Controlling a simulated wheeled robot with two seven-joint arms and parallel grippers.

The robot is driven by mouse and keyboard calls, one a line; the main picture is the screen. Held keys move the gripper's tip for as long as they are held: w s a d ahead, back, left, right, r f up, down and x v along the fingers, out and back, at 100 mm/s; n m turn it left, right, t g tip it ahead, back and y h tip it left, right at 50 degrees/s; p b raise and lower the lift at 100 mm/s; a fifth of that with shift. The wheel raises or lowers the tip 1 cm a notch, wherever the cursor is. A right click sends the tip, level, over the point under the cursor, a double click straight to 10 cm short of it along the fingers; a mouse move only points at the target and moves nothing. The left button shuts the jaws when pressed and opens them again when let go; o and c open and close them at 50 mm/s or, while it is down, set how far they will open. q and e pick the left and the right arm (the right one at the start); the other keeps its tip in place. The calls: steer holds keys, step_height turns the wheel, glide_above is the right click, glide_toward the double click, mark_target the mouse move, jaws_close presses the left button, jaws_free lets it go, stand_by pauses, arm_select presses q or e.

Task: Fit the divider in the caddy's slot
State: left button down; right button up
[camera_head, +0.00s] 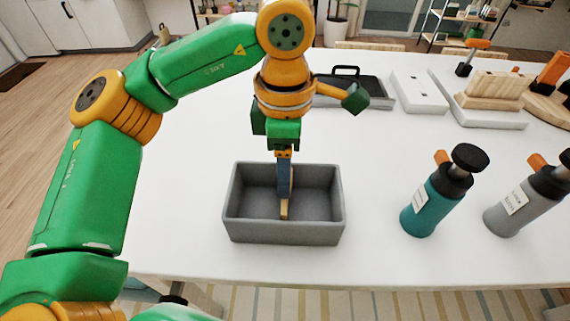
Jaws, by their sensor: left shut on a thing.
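The caddy (285,233) is a grey open box on the white table, near its front edge. My left gripper (284,155) points straight down over the middle of the caddy. It is shut on the divider (284,208), a narrow upright piece, seen nearly edge-on, with a light wooden lower part. The divider's lower end shows inside the caddy's outline, near the front wall. I cannot tell whether it touches the floor of the caddy or sits in the slot; the slot itself does not show clearly. My right gripper is not in view.
A teal bottle (433,200) and a grey bottle (520,205) stand right of the caddy. A dark tray (375,98), a white box (419,92) and a wooden block (492,92) sit at the back. The table (180,200) is clear left of the caddy.

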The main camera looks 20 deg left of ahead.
arm_select(q)
steer(key=shift+f+b, duration=0.35)
steer(key=shift+f, duration=0.15)
steer(key=shift+c, duration=0.3)
jaws_free()
step_height(320, 180, up, 7)
steer(key=shift+r+p, duration=0.15)
steer(key=shift+p, duration=0.65)
